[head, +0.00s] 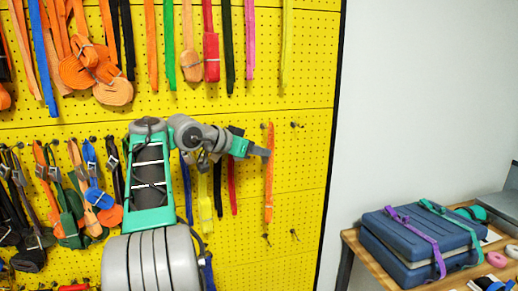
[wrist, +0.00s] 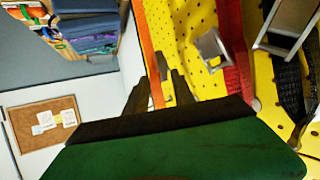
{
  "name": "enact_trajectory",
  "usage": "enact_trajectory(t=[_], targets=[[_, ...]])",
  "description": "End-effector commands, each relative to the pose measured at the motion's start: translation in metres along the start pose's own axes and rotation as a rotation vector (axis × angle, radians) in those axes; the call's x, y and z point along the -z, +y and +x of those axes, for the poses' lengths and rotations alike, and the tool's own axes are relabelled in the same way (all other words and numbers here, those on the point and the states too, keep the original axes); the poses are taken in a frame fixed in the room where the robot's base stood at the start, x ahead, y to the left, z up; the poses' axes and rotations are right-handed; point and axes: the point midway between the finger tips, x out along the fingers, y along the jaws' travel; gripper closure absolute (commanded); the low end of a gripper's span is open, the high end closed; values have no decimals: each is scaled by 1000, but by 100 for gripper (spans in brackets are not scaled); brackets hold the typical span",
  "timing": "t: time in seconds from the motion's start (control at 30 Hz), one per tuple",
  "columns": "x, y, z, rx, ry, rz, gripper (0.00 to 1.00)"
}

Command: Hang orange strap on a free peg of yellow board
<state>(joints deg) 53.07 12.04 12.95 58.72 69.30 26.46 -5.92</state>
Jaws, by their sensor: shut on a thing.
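The orange strap (head: 269,190) is a narrow vertical band in front of the yellow board (head: 305,70), near its right side. My gripper (head: 266,152) is shut on the strap in its upper half; some strap stands above the fingers and more hangs below. The wrist view shows the strap (wrist: 147,45) running down to my fingertips (wrist: 159,92). A peg (head: 295,124) with nothing on it is right of the strap's top. Another bare peg (head: 294,233) is lower right. I cannot tell whether the strap's top is on a peg.
Many straps hang on the board, including a red strap (head: 232,185) and a yellow strap (head: 205,200) left of my gripper. The board's dark right edge (head: 335,120) meets a white wall. A blue case (head: 410,245) stands on a wooden table at lower right.

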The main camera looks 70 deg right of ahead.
Motion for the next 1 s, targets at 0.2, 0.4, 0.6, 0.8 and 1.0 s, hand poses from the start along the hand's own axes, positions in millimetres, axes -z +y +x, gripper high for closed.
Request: enact_trajectory(t=[0.2,0.4,0.6,0.8,1.0], targets=[[3,-14,7,1,-1,-1,100],[-3,-21,15,-1,0,0,100],[-8,-23,19,-2,0,0,100],[-9,-22,19,-3,-1,0,100],[-10,-22,20,-4,-3,-1,100]])
